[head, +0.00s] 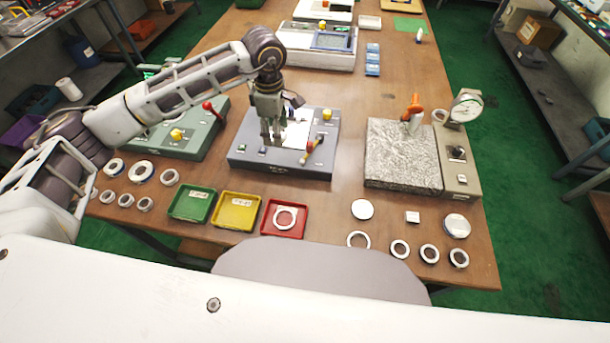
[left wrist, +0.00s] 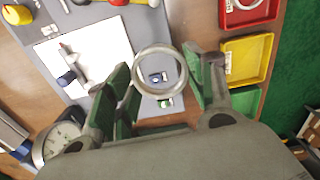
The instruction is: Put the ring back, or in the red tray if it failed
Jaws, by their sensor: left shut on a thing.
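My left gripper (head: 271,130) is above the grey panel box (head: 255,165), near the white sheet (head: 297,134) on its top. In the left wrist view, my left gripper (left wrist: 165,85) is shut on a pale metal ring (left wrist: 138,72), held between its green-padded fingers. The held ring is hard to make out in the head view. The red tray (head: 271,230) is at the table's front, with another ring (head: 285,218) lying in it. The red tray (left wrist: 262,14) also shows at the top right of the left wrist view. My right gripper is not in view.
Yellow (head: 237,211) and green (head: 192,205) trays stand left of the red one. Several loose rings (head: 141,171) lie at the left, and more (head: 400,249) at the right front. A granite plate (head: 400,155) with a dial gauge (head: 466,107) stands at the right.

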